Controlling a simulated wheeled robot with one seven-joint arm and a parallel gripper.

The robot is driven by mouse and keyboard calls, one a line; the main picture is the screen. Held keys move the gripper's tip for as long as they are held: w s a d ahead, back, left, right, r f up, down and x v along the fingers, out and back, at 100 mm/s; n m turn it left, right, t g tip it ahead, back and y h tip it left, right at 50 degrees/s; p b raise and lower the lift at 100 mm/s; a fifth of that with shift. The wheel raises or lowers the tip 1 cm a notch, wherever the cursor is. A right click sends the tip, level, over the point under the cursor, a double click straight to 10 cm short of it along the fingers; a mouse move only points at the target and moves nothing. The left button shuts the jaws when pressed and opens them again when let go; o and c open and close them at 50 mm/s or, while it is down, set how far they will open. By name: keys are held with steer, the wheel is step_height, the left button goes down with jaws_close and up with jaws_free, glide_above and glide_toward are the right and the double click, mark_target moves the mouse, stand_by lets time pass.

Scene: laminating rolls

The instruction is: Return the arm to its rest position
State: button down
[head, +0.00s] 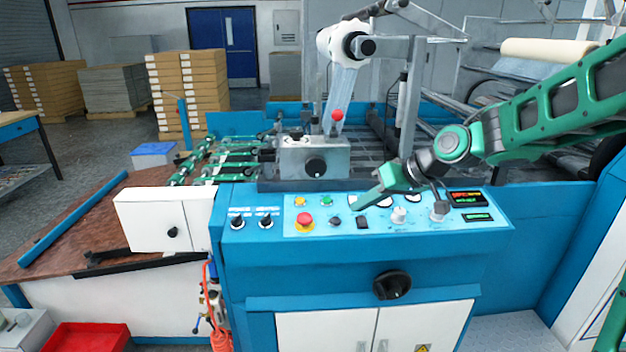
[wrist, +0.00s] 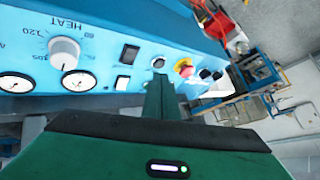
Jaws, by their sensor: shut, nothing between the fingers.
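My green arm (head: 545,105) reaches in from the right in the head view. My gripper (head: 362,200) is shut and empty, its tip pointing left just over the control panel (head: 290,222) of the blue laminating machine. In the wrist view the shut fingers of my gripper (wrist: 159,90) stand in front of the panel, below a small round button (wrist: 158,62). I cannot tell whether the tip touches the panel.
The panel carries a red emergency button (head: 305,220), white knobs (head: 399,215) and a lit display (head: 467,198). A metal roller unit (head: 312,158) stands behind the gripper. A film roll (head: 545,50) is at the back right.

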steer(key=s+d+f+m+g+h, duration=0.2)
steer(key=s+d+m+h, duration=0.15)
steer(key=s+d, duration=0.8)
steer(key=s+d+f+m+g+h, duration=0.2)
steer(key=s+d+m+h, duration=0.15)
steer(key=s+d, duration=0.8)
steer(key=s+d+f+m+g, duration=0.1)
steer(key=s+d+m, duration=0.1)
steer(key=s, duration=1)
steer(key=shift+f+m+g, duration=0.15)
steer(key=shift+m+g, duration=0.25)
steer(key=shift+m, duration=0.4)
steer(key=shift+w, duration=0.1)
steer(key=shift+w+f, duration=0.25)
steer(key=shift+w, duration=0.35)
steer(key=c, duration=2.4)
jaws_free()
steer(key=shift+c, duration=0.2)
